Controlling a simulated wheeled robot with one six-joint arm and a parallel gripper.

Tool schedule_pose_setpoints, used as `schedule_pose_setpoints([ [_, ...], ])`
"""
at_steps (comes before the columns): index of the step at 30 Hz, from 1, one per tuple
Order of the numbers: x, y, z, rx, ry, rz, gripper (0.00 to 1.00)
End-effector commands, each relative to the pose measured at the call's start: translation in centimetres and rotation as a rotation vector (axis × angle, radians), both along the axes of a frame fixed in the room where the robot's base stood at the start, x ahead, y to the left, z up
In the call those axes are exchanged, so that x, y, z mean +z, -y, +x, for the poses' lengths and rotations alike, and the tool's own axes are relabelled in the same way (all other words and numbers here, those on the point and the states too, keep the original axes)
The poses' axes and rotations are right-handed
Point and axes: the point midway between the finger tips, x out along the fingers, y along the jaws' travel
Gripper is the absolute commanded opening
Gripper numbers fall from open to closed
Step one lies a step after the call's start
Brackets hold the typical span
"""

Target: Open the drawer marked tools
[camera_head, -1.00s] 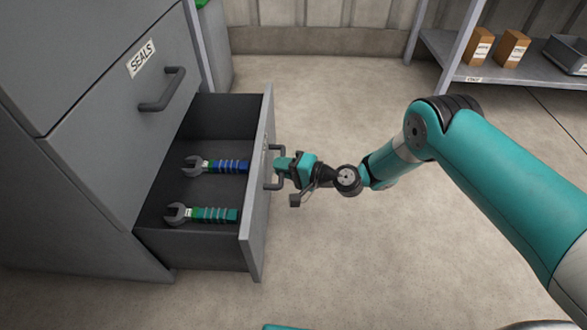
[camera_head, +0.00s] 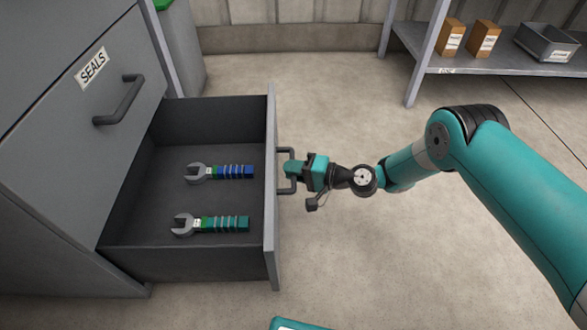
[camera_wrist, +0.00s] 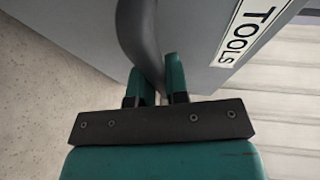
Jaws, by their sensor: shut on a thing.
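The drawer marked tools (camera_head: 271,235) stands well out from the grey cabinet, below the seals drawer. Its TOOLS label (camera_wrist: 246,27) shows in the wrist view. My gripper (camera_head: 293,171) is shut on the drawer's dark bar handle (camera_head: 287,154). In the wrist view the two green fingers of my gripper (camera_wrist: 160,85) close around the handle (camera_wrist: 140,40). Inside the drawer lie a wrench with a blue grip (camera_head: 222,172) and a wrench with a green grip (camera_head: 213,223), apart from each other.
The closed seals drawer (camera_head: 75,130) with its handle is above. A metal shelf (camera_head: 490,67) with two brown boxes (camera_head: 484,39) and a grey bin (camera_head: 548,44) stands at the back right. The floor (camera_head: 345,100) between is clear.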

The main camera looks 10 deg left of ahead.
Motion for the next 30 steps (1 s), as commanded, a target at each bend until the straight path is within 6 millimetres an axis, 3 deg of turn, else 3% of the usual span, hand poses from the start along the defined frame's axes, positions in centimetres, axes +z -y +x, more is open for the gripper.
schedule_pose_setpoints([
  [1, -0.1, -0.1, -0.2, 0.006, -0.004, -0.001, 0.0],
  [2, -0.1, -0.1, -0.2, 0.006, -0.004, -0.001, 0.19],
  [4, -0.1, -0.1, -0.2, 0.006, -0.003, -0.001, 0.35],
  [5, -0.1, -0.1, -0.2, 0.005, -0.003, -0.001, 0.39],
  [20, 0.2, 0.7, 0.0, -0.001, -0.002, -0.002, 0.39],
  [25, 1.1, 3.4, -0.4, -0.004, -0.006, -0.002, 0.39],
  [30, 2.0, 7.7, -0.9, -0.006, -0.007, -0.002, 0.39],
])
